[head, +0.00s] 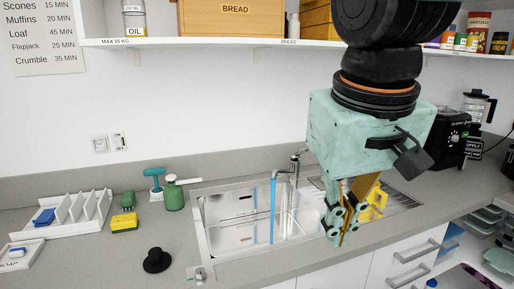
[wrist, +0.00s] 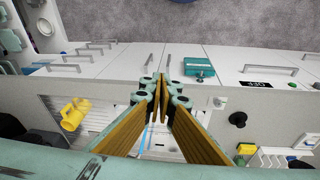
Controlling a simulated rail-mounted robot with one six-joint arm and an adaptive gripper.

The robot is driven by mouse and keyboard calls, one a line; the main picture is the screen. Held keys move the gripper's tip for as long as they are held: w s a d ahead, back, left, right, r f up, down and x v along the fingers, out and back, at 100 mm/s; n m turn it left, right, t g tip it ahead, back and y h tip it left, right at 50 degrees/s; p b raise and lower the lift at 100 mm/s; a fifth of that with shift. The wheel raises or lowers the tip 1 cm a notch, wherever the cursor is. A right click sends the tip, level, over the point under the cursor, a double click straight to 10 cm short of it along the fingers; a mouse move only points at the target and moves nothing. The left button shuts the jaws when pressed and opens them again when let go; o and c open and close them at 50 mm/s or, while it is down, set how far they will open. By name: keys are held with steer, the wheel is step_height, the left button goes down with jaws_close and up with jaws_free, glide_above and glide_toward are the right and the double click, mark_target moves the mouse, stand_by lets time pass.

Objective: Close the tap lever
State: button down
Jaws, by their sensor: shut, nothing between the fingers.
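The chrome tap (head: 293,172) stands at the back edge of the steel sink (head: 203,225), with its small lever (head: 300,153) at the top. A blue stream of water (head: 272,212) falls from the spout into the basin. My gripper (head: 341,240) points down at the front right of the tap, over the sink's right side, clear of the lever. Its fingers are shut and empty. In the wrist view my gripper (wrist: 161,82) points towards the drawer fronts. The blue stream (wrist: 146,138) shows there between the fingers; I cannot make out the lever.
A yellow jug (head: 378,203) stands on the drainer right of my gripper. A green soap bottle (head: 174,196), a yellow sponge (head: 124,222) and a black stopper (head: 157,260) are left of the sink. A shelf (head: 200,42) runs above, close to my arm.

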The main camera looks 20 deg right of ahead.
mark_target(299, 153)
steer(key=w+d+r+m+g+h+p, duration=0.15)
steer(key=w+d, duration=0.25)
steer(key=w, duration=0.8)
steer(key=w+d+r+m+g+h+p, duration=0.1)
steer(key=w+d+r+h+p, duration=0.15)
steer(key=w, duration=0.95)
steer(key=w+d+r+m+g+h+p, duration=0.15)
steer(key=w+d, duration=0.25)
steer(key=w, duration=0.8)
steer(key=w+f+m+h+p, duration=0.2)
steer(key=w+f+h, duration=0.1)
steer(key=w, duration=0.9)
steer(key=w+d+f+m+h+p, duration=0.1)
steer(key=w+f, duration=0.5)
steer(key=w, duration=0.7)
steer(key=w+d+f+m+h+p, duration=0.1)
steer(key=w+f+m+h+p, duration=0.2)
steer(key=w, duration=1)
steer(key=shift+f+m+h, duration=0.4)
steer(key=shift+f+h, duration=0.35)
steer(key=shift+h, duration=0.3)
steer(key=shift+d, duration=0.1)
